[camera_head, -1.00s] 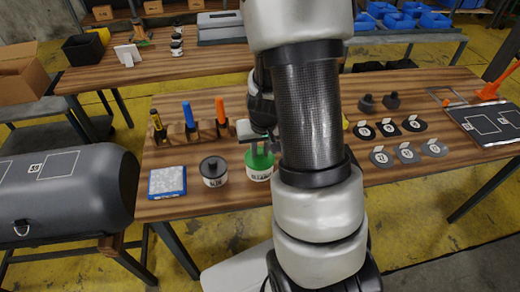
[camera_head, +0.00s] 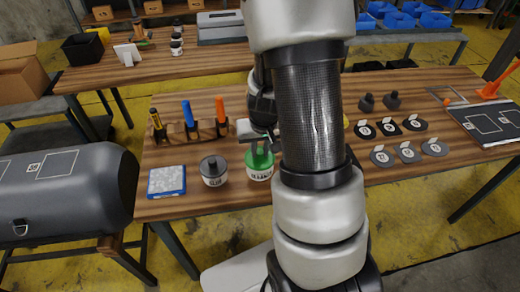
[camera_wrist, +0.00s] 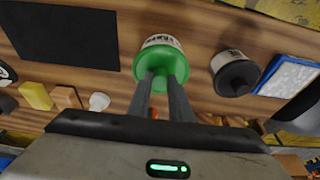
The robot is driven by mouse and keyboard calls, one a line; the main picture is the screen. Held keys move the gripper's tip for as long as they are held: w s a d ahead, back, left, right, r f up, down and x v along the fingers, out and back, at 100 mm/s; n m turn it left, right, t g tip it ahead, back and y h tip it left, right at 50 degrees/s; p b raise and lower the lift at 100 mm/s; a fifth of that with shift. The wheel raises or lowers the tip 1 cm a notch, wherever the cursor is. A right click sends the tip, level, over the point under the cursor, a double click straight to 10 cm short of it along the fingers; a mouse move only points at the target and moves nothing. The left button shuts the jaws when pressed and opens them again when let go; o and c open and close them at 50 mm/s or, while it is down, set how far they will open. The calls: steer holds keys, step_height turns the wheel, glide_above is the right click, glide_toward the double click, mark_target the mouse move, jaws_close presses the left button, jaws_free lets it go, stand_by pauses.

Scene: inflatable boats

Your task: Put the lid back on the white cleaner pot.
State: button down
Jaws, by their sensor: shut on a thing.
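The white cleaner pot (camera_head: 259,175) stands on the wooden table near its front edge, with a dark-lettered label. Its green lid (camera_head: 262,160) sits at the pot's mouth. My gripper (camera_head: 257,146) points down over the pot, partly hidden by my arm. In the wrist view both fingers (camera_wrist: 162,82) are closed on the middle of the green lid (camera_wrist: 181,64), and the white pot wall (camera_wrist: 160,40) shows just beyond its rim. I see no clear gap between lid and pot, but cannot tell whether the lid is fully seated.
A white pot with a dark lid (camera_head: 213,172) stands close on the left, beside a blue-edged pad (camera_head: 167,181). A wooden rack (camera_head: 180,131) with several coloured tools is behind. Dark patches (camera_head: 408,152) lie at right. A grey cylinder (camera_head: 65,190) is left of the table.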

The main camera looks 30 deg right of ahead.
steer(key=c, duration=1.5)
jaws_free()
steer(key=shift+o, duration=0.3)
steer(key=o, duration=0.4)
steer(key=shift+r+p, duration=2.85)
steer(key=shift+r, duration=0.7)
steer(key=shift+c, duration=0.4)
